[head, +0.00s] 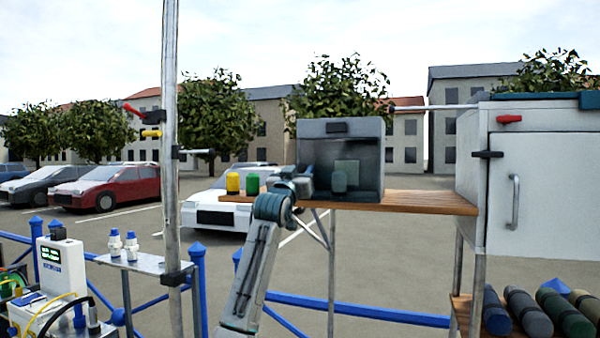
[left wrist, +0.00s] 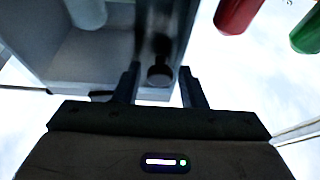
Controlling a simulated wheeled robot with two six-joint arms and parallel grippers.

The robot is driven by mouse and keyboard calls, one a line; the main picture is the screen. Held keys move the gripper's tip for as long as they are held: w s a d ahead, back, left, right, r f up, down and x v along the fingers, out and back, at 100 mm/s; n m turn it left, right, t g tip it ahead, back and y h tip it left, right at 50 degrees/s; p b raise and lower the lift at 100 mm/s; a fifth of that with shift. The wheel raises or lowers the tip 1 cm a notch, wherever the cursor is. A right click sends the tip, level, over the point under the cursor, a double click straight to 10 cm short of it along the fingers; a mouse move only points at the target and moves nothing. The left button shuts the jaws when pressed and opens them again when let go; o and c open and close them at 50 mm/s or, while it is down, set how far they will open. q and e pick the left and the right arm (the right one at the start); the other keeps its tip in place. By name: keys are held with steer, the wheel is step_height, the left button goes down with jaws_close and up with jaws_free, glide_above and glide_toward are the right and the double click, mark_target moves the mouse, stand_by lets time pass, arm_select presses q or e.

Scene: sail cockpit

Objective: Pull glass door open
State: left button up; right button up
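A grey box-shaped cabinet (head: 306,130) with a dark glass front (head: 368,160) stands on a wooden shelf. A pale jar shows behind or at the glass. In the left wrist view, a dark glossy strip (left wrist: 160,28) ends near a dark round knob (left wrist: 160,75). My left gripper (head: 303,183) is at the cabinet's lower left front. In the left wrist view its two fingers (left wrist: 161,86) are apart, with the knob between their tips and gaps beside it. I cannot tell whether the door stands ajar. My right gripper is out of view.
A yellow jar (head: 233,183) and a green jar (head: 252,184) stand left of the cabinet, close to my left gripper. The wooden shelf (head: 430,203) extends right to a white cabinet (head: 540,190). A metal pole (head: 170,120) stands at left.

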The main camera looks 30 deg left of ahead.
arm_select(q)
jaws_close()
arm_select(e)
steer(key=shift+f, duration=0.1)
